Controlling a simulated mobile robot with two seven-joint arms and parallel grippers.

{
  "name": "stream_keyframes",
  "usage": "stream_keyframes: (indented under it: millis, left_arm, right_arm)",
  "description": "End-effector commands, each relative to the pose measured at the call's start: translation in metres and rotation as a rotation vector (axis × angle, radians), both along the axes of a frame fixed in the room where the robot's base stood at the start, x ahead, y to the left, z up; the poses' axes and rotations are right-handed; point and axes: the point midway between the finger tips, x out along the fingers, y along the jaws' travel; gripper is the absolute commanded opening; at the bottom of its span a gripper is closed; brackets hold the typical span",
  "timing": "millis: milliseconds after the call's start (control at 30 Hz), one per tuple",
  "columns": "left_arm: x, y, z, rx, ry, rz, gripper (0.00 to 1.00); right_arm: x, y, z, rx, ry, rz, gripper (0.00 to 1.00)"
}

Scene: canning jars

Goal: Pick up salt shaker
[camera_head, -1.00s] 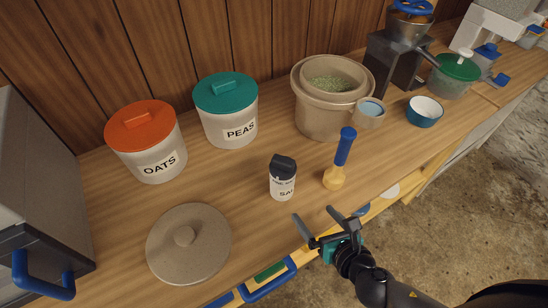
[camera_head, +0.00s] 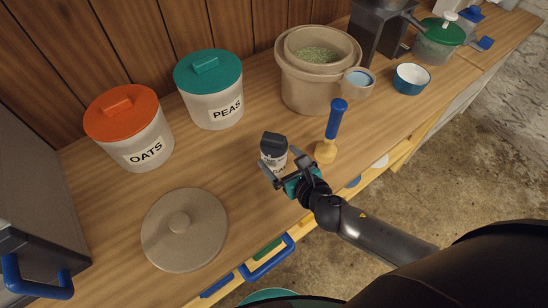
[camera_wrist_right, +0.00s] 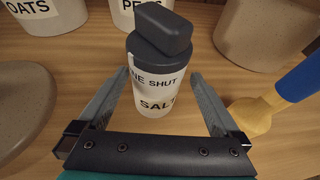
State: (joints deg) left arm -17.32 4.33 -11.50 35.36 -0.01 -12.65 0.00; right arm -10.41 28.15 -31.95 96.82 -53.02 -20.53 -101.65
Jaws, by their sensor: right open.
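The salt shaker (camera_head: 273,147) stands upright on the wooden counter, white with a dark grey cap and a "SALT" label. It also shows in the right wrist view (camera_wrist_right: 157,80), centred ahead of the fingers. My right gripper (camera_head: 283,170) is open, at the near side of the shaker. In the right wrist view the two fingers (camera_wrist_right: 158,95) lie to the left and right of the shaker's lower body, with gaps visible. The fingers partly hide the shaker's lower part in the head view. My left gripper is not in view.
A blue-handled yellow tool (camera_head: 331,132) stands close to the right of the shaker. Behind are the oats canister (camera_head: 135,135), the peas canister (camera_head: 212,95) and a large beige pot (camera_head: 305,95). A round beige lid (camera_head: 165,250) lies at the left front.

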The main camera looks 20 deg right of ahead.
Motion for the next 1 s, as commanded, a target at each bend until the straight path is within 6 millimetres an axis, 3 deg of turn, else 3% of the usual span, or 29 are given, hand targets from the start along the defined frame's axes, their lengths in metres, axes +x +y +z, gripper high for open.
stream_keyframes:
  millis: [167, 500, 833, 1000]
  left_arm:
    - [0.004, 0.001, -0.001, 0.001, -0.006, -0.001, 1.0]
    - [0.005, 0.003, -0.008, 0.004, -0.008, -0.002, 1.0]
    - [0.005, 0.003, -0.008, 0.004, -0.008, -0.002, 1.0]
    - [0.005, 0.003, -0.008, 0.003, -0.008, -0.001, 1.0]
  right_arm:
    - [0.009, 0.003, -0.003, 0.001, -0.001, 0.0, 1.0]
    - [0.046, 0.014, -0.016, 0.001, 0.0, -0.001, 1.0]
    - [0.05, 0.015, -0.017, 0.001, 0.0, 0.0, 1.0]
    - [0.05, 0.015, -0.017, 0.001, 0.0, 0.0, 0.81]
